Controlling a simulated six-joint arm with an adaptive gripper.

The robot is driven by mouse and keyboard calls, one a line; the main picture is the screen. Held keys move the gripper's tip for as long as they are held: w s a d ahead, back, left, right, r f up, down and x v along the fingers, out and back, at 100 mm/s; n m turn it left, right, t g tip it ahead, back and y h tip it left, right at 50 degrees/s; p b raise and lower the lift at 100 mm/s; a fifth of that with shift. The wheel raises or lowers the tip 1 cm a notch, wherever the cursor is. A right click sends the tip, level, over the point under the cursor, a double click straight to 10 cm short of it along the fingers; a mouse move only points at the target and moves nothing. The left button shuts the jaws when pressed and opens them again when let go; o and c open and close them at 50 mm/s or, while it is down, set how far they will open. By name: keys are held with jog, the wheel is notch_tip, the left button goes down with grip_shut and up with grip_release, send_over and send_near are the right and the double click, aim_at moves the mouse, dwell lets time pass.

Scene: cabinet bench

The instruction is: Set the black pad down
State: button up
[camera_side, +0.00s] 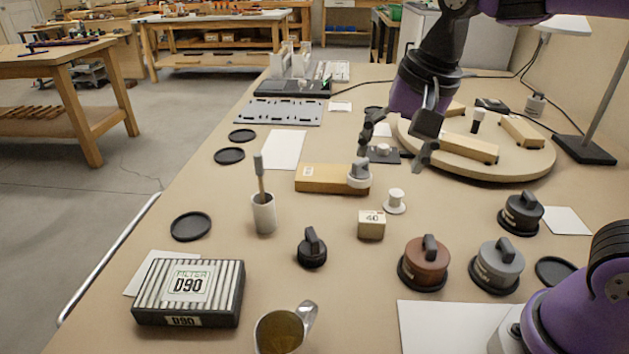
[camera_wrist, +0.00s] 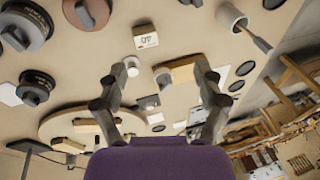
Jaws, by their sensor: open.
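The wrist view shows the pad (camera_wrist: 150,102) between the open fingers (camera_wrist: 166,68), with a visible gap to each finger. Nothing is held. Whether the pad's underside fully touches the bench is too small to tell.
The turntable (camera_side: 505,165) carries wooden blocks close to my gripper's right. A white spool (camera_side: 396,197), a "40" block (camera_side: 371,225), a cup with a brush (camera_side: 264,215) and lidded weights (camera_side: 425,262) stand in front.

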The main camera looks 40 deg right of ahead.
jog(key=s+d+f+n+t, duration=0.2)
jog(key=s+d+n, duration=0.1)
jog(key=s+n, duration=0.4)
jog(key=n, duration=0.3)
jog(key=shift+s+d+f, duration=0.2)
jog(key=shift+d+f, duration=0.05)
